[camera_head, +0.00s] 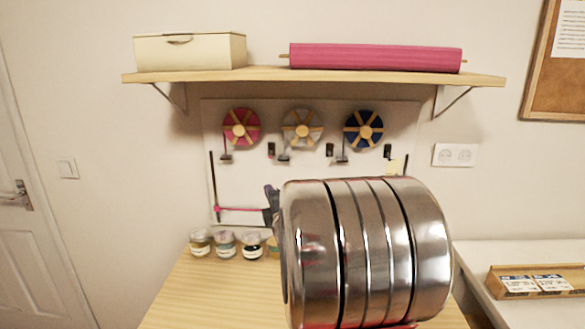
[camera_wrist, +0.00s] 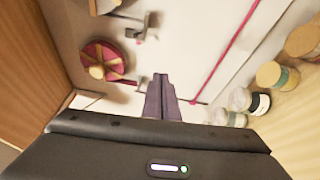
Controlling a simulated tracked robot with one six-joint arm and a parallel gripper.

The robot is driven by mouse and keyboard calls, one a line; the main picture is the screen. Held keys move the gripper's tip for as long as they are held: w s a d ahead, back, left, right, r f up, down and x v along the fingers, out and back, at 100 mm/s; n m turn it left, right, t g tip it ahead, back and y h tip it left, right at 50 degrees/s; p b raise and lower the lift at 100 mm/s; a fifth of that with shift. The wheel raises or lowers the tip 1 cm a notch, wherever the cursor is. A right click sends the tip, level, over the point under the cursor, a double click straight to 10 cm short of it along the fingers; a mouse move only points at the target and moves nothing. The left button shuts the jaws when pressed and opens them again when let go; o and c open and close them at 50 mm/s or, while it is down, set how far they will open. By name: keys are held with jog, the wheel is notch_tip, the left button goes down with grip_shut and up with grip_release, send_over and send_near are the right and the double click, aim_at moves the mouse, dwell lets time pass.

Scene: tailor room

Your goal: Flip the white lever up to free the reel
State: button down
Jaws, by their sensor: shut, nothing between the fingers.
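Three reels hang in a row on the white wall board: a pink reel (camera_head: 241,128), a pale white-grey reel (camera_head: 302,129) and a blue reel (camera_head: 363,131). A small grey lever-like piece (camera_head: 284,156) sits below the pale reel; its exact pose is too small to tell. In the wrist view a similar piece (camera_wrist: 148,30) shows near the top, and the pink reel (camera_wrist: 102,61) is at left. My gripper (camera_head: 271,205) is shut and empty, below the reels in front of the board's lower part. Its fingertips (camera_wrist: 161,82) point towards the board.
Several jars (camera_head: 226,244) stand on the wooden table (camera_head: 195,290) below the board. A pink ribbon (camera_head: 240,209) crosses the board's lower left. A shelf (camera_head: 270,75) above holds a cream box (camera_head: 190,52) and a pink roll (camera_head: 375,58). My arm hides the lower right.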

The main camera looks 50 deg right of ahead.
aim_at(330, 155)
jog(key=s+d+f+n+t+h, duration=0.1)
jog(key=s+d+n+t, duration=0.1)
jog(key=d, duration=0.5)
jog(key=s+d+f+n+t+h, duration=0.1)
jog(key=s+d+n+t+h, duration=0.1)
jog(key=s+d+n, duration=0.3)
jog(key=shift+s+d+f, duration=0.4)
jog(key=shift+s+d, duration=0.6)
jog(key=shift+d, duration=0.05)
jog(key=x, duration=0.9)
jog(key=shift+w+d+r, duration=0.1)
jog(key=shift+w+r, duration=0.15)
jog(key=shift+s+d+r, duration=0.25)
jog(key=shift+s+r, duration=0.1)
jog(key=shift+s, duration=0.15)
jog(key=shift+s+d+r, duration=0.25)
jog(key=shift+s+r, duration=0.1)
jog(key=shift+s, duration=0.2)
jog(key=shift+s+d+r, duration=0.15)
jog(key=shift+s+r, duration=0.1)
jog(key=shift+s, duration=0.3)
